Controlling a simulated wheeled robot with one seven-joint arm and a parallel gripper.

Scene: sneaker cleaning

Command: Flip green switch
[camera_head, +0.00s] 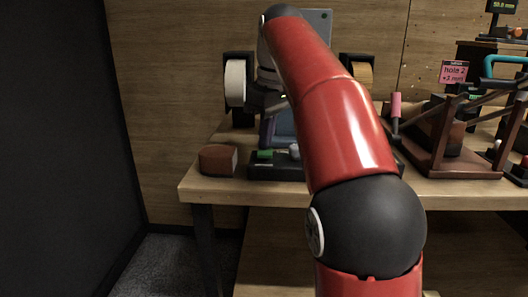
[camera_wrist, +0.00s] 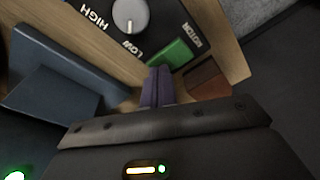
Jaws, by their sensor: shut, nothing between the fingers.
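The green switch (camera_wrist: 170,54) sits on a black control panel (camera_wrist: 178,20) beside the word MOTOR in the wrist view. It also shows in the head view (camera_head: 265,154) at the left of the panel (camera_head: 277,172). A grey-white knob (camera_wrist: 131,15) with HIGH and LOW marks is beside it. My gripper (camera_wrist: 158,70) is shut and empty, its purple fingers side by side. The fingertips appear close to the switch's lower edge in the wrist view; I cannot tell whether they touch. My arm hides part of the panel in the head view.
A brown block (camera_head: 217,160) lies left of the panel on the wooden table (camera_head: 205,190); it shows beside the switch in the wrist view (camera_wrist: 207,80). White (camera_head: 235,83) and tan (camera_head: 359,70) wheels stand behind. A wooden rack (camera_head: 440,140) is at the right.

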